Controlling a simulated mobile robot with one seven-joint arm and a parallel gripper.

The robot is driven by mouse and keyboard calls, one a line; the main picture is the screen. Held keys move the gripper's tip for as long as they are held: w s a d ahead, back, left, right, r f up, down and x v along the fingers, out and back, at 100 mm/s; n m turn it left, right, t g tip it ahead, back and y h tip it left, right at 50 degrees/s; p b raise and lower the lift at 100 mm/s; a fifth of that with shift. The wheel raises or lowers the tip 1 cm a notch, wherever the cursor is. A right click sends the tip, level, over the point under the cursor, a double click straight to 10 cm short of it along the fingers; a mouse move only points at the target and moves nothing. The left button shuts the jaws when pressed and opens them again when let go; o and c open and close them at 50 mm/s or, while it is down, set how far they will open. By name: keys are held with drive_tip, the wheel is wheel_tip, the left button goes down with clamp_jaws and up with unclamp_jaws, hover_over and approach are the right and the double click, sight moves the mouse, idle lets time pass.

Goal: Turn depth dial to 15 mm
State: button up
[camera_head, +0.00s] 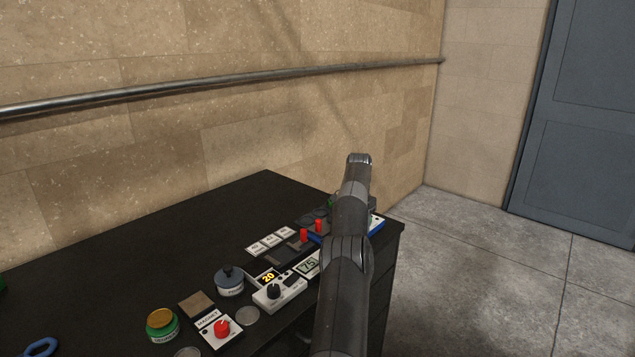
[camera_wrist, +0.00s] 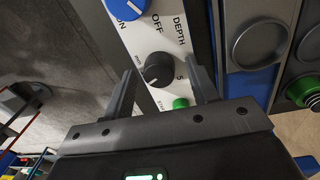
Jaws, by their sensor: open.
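The depth dial (camera_wrist: 158,70) is a round black knob on a white panel in the wrist view, beside the printed word DEPTH. A figure that looks like 5 (camera_wrist: 180,70) is printed near it. The dial's present setting is not clear. My gripper (camera_wrist: 162,68) is open, with one dark finger on each side of the dial. I cannot tell whether either finger touches it. In the head view my own arm hides the gripper and the dial.
A blue OFF/ON knob (camera_wrist: 126,7) and a partly hidden green button (camera_wrist: 180,103) flank the dial. Round grey dishes (camera_wrist: 260,45) sit to the right.

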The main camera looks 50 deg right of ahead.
drive_tip(key=n, duration=0.5)
drive_tip(key=shift+n, duration=0.4)
drive_tip(key=n, duration=0.4)
drive_tip(key=shift+a+n, duration=0.1)
drive_tip(key=shift+n, duration=0.2)
drive_tip(key=n, duration=0.4)
drive_tip(key=shift+n+h, duration=0.3)
drive_tip(key=shift+n, duration=0.1)
drive_tip(key=n, duration=0.5)
drive_tip(key=shift+s+n+t, duration=0.1)
drive_tip(key=shift+n+t, duration=0.2)
drive_tip(key=shift+t, duration=0.1)
wheel_tip(320, 180, up, 11)
drive_tip(key=w+a+r, duration=0.4)
drive_tip(key=a+r, duration=0.2)
drive_tip(key=a, duration=0.2)
drive_tip(key=w+a+r+t, duration=0.1)
drive_tip(key=w+a+r, duration=0.3)
drive_tip(key=a, duration=0.5)
drive_tip(key=shift+w+a+r+h, duration=0.2)
drive_tip(key=shift+w+r+h, duration=0.15)
drive_tip(key=shift+r, duration=0.75)
drive_tip(key=shift+d+f, duration=0.1)
drive_tip(key=shift+d, duration=0.05)
